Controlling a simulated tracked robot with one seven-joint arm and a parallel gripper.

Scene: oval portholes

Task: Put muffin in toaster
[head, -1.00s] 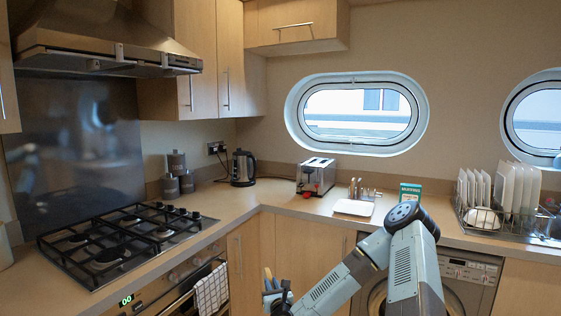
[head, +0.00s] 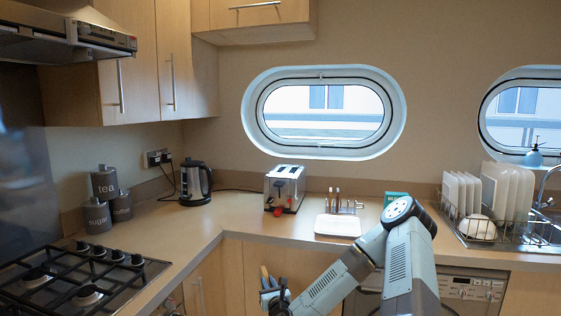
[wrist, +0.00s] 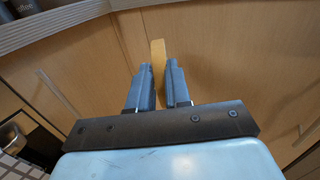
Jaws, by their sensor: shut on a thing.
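My gripper (wrist: 157,85) is shut on the muffin (wrist: 158,60), a thin tan piece seen edge-on between the two blue fingers in the wrist view. In the head view my gripper (head: 270,285) is low in front of the cupboard doors, below the counter edge. The silver toaster (head: 285,187) stands on the back counter, up and slightly right of my gripper and well apart from it. Red parts show on its front low down.
A white board (head: 338,226) and a small rack of utensils (head: 342,203) lie right of the toaster. A kettle (head: 195,183) stands to its left. The counter edge (head: 275,239) lies between my gripper and the toaster. The hob (head: 75,280) is at left.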

